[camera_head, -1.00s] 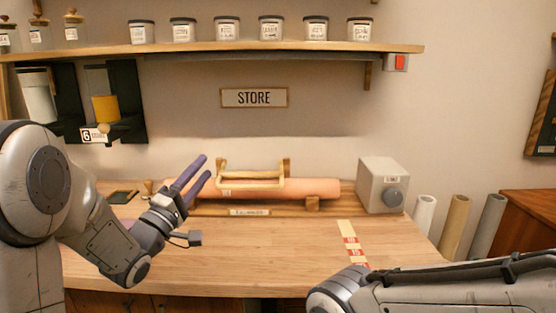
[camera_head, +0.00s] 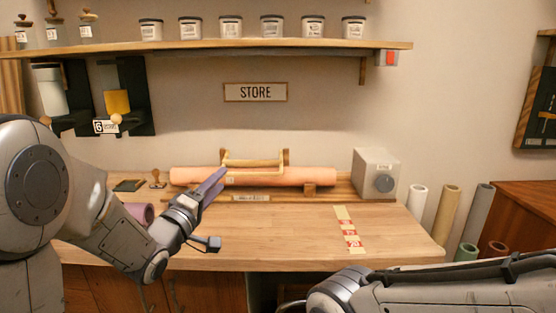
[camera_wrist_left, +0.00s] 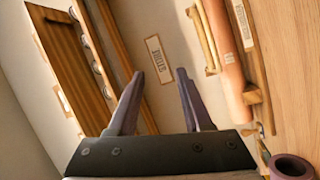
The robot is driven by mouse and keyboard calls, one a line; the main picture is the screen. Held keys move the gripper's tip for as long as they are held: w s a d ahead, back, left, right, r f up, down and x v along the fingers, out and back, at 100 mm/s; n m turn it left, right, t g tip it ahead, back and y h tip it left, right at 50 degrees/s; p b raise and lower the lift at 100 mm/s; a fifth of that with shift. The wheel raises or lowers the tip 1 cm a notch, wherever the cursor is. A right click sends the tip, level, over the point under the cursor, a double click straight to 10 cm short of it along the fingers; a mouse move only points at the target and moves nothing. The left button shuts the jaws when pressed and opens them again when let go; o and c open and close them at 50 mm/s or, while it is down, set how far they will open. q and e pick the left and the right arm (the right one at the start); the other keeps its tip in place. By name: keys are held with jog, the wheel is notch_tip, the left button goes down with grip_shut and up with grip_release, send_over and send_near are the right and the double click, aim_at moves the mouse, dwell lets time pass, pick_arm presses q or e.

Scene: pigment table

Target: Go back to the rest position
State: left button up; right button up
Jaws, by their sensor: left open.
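My left gripper (camera_head: 214,182) is raised over the left part of the wooden table (camera_head: 280,235), in front of the pink roll. In the left wrist view its two purple fingers (camera_wrist_left: 158,85) stand apart with nothing between them. My right arm crosses the lower right of the head view, and its gripper is out of the picture.
A pink roll (camera_head: 310,178) with a wooden handle frame lies at the table's back. A grey box with a knob (camera_head: 375,172) stands to its right. A mauve ring-shaped thing (camera_wrist_left: 292,168) is near my left wrist. A shelf of jars (camera_head: 230,48) hangs above. The table's front middle is clear.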

pick_arm(q)
jog(key=d+f+m+g, duration=0.1)
jog(key=f, duration=0.2)
jog(key=s+d+f+m+g+y+b, duration=0.1)
jog(key=d+f, duration=0.1)
jog(key=f, duration=0.1)
jog(key=s+d+f+m+g+y+b, duration=0.1)
jog(key=d+f, duration=0.1)
jog(key=shift+s+d+f+g, duration=0.15)
jog(key=shift+s+f+g, duration=0.1)
jog(key=shift+f+g, duration=0.15)
jog(key=s+d+f+m+g+y+b, duration=0.2)
jog(key=s+d+f+m+g+b, duration=0.25)
jog(key=s+f, duration=0.55)
jog(key=s+f+m+g+y+b, duration=0.1)
jog(key=s+f+m+g, duration=0.35)
jog(key=s, duration=0.65)
jog(key=s+f+m+g+y+b, duration=0.1)
jog(key=s+f+m+g, duration=0.35)
jog(key=s, duration=0.65)
notch_tip(320, 180, up, 21)
jog(key=s+g+p, duration=0.1)
jog(key=p, duration=1.9)
jog(key=shift+a+r, duration=0.2)
jog(key=shift+a, duration=0.1)
